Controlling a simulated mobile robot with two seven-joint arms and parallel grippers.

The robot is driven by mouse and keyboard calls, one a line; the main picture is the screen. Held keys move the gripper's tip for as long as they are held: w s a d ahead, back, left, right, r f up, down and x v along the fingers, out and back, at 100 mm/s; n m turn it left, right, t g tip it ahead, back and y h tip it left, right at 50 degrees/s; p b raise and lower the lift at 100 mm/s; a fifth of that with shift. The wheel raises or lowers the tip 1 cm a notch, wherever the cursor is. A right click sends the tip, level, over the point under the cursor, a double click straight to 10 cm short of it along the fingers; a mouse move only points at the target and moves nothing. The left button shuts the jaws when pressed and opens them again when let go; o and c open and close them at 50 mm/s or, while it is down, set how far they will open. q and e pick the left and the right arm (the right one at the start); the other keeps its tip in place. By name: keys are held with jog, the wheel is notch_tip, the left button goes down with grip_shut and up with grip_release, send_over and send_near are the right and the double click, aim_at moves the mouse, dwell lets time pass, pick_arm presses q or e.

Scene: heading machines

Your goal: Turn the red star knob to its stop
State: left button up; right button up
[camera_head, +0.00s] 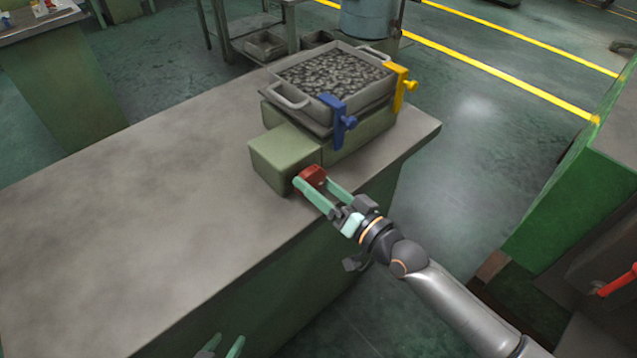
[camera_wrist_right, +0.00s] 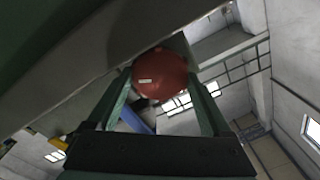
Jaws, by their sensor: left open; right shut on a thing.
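The red star knob (camera_head: 313,176) sits on the front of a green box (camera_head: 284,157) on the near side of the machine on the bench. My right gripper (camera_head: 318,188) has its two green fingers on either side of the knob and is shut on it. In the right wrist view the knob (camera_wrist_right: 160,74) fills the space between the fingertips, with a small white mark on its face. My left gripper (camera_head: 222,347) shows only its fingertips at the bottom edge, open, empty and far from the knob.
A grey tray of small metal parts (camera_head: 335,75) stands on the machine, held by a blue clamp (camera_head: 338,120) and a yellow clamp (camera_head: 401,88). The grey bench top (camera_head: 130,215) is bare to the left. A green machine (camera_head: 575,190) stands at the right.

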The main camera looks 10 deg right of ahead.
jog(key=shift+m, duration=0.5)
jog(key=o, duration=1.2)
jog(key=shift+c, duration=0.2)
jog(key=v, duration=1.2)
jog(key=shift+s, duration=0.2)
jog(key=shift+d, duration=0.15)
